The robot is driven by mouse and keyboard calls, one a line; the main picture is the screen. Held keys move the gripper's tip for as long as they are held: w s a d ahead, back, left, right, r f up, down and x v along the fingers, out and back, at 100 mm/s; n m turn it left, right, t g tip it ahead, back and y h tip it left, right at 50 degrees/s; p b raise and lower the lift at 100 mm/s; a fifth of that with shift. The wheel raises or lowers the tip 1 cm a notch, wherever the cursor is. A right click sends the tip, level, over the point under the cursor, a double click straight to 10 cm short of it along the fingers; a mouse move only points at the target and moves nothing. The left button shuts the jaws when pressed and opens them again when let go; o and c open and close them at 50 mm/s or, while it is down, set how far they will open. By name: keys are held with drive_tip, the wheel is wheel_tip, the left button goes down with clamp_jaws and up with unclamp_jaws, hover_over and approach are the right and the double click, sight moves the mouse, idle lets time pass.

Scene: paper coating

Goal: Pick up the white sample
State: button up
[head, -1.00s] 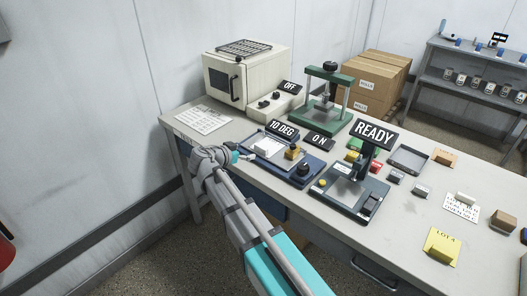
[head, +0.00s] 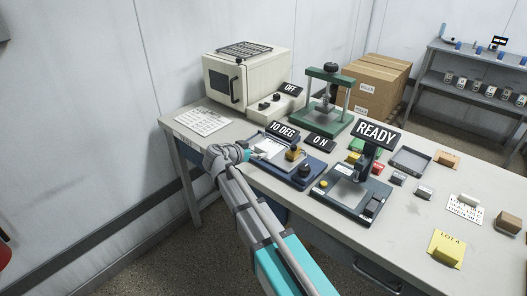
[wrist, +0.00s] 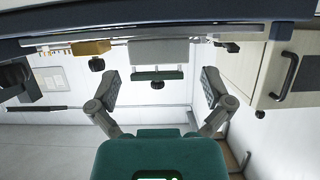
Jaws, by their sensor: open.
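In the wrist view, which looks upside down, a pale white block (wrist: 158,52), the white sample, lies ahead of my gripper (wrist: 162,86), roughly between its two spread fingers and apart from them. My gripper is open and empty. In the head view my gripper (head: 256,154) is low at the left edge of the dark blue device (head: 300,172) labelled "10 DEG". The white block on that device is hard to make out there, largely merged with my gripper. An orange-tan block (head: 293,154) stands on the same plate; it also shows in the wrist view (wrist: 90,47).
The device marked READY (head: 350,195) stands to the right. A green press (head: 325,105) and a cream oven (head: 243,78) are behind. Another white block (head: 468,199) lies on a printed paper at right.

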sight(260, 149)
drive_tip(key=shift+b+x, duration=0.45)
drive_tip(key=shift+x, duration=1.2)
drive_tip(key=shift+c, duration=0.3)
drive_tip(key=c, duration=0.8)
drive_tip(key=shift+o, duration=0.2)
drive_tip(key=shift+r, duration=0.15)
